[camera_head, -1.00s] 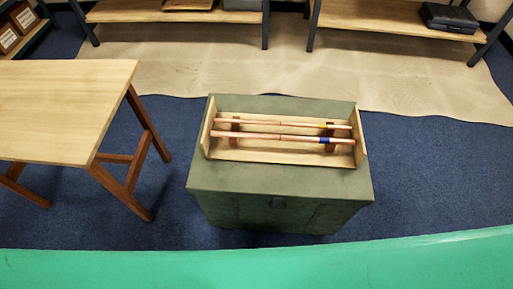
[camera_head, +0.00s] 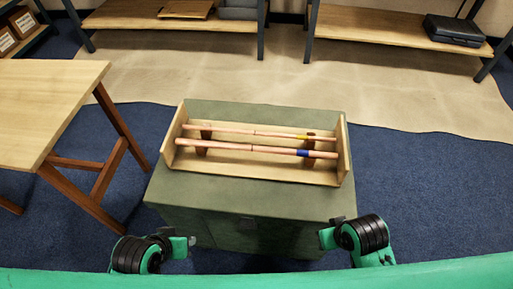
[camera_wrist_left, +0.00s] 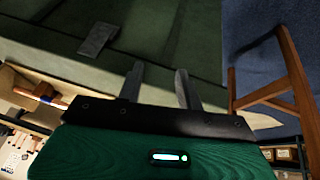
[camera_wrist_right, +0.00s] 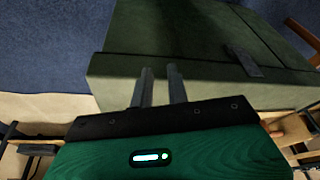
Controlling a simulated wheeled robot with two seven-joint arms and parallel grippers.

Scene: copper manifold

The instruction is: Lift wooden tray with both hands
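The wooden tray (camera_head: 265,174) is a pale open-ended rack with raised end walls, resting level on a green chest (camera_head: 240,197). Two copper pipes (camera_head: 225,147) lie lengthwise in it on brown supports; the nearer has a blue band, the farther a yellow one. My left gripper (camera_head: 188,246) is in front of the chest, near its left side, apart from the tray. My right gripper (camera_head: 330,232) is in front of the chest's right side, also apart from the tray. In the left wrist (camera_wrist_left: 160,75) and right wrist (camera_wrist_right: 160,72) views, the fingers stand apart with nothing between them.
A wooden table (camera_head: 45,95) stands at the left, its brown legs (camera_head: 100,180) near the chest. Shelves (camera_head: 400,35) stand at the back, one holding a dark case (camera_head: 458,33). Blue carpet (camera_head: 430,200) right of the chest is clear.

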